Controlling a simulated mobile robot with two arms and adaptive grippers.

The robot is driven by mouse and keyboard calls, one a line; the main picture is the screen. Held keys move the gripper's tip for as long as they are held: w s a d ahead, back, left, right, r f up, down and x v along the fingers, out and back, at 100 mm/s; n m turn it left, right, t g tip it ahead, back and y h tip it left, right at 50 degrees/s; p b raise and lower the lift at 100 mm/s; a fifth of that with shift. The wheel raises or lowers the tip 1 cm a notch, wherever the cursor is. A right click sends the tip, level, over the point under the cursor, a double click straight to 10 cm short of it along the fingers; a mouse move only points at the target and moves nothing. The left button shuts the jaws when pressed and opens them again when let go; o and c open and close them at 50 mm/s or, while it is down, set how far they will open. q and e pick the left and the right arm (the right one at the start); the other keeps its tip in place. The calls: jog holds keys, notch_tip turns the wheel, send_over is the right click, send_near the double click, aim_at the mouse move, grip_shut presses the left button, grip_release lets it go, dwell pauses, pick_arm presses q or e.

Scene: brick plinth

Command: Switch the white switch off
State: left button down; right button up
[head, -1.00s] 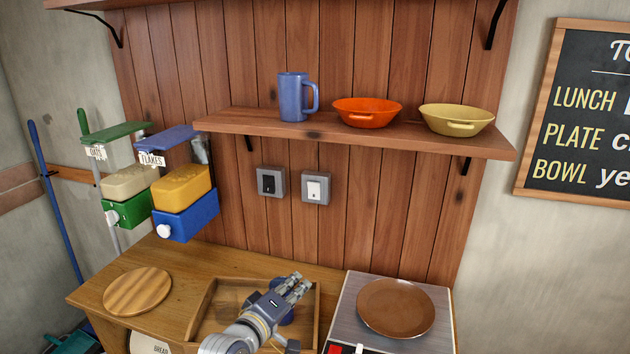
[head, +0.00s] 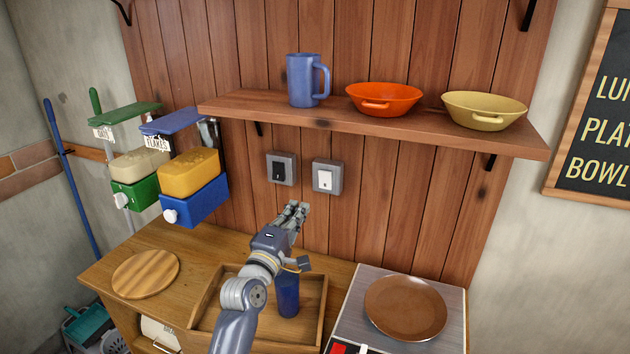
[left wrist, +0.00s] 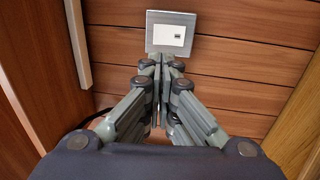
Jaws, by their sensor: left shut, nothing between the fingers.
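The white switch (head: 327,176) sits in a grey frame on the wooden wall below the shelf. It also shows at the top of the left wrist view (left wrist: 171,35). My left gripper (head: 298,208) is shut and empty. In the head view it is below and slightly left of the white switch. In the left wrist view its closed fingertips (left wrist: 160,60) overlap the lower edge of the switch's frame; I cannot tell whether they touch it. My right gripper is not in view.
A black switch (head: 281,168) is just left of the white one. The shelf (head: 370,125) juts out above, bearing a blue mug (head: 307,80) and two bowls. Below are a wooden tray (head: 213,304) with a blue object (head: 288,294), and a brown plate (head: 405,308).

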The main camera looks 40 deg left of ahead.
aim_at(319, 176)
pick_arm(q)
jog(key=p+x, duration=0.3)
jog(key=x, duration=0.8)
jog(key=shift+w+r, duration=0.15)
jog(key=shift+w, duration=0.4)
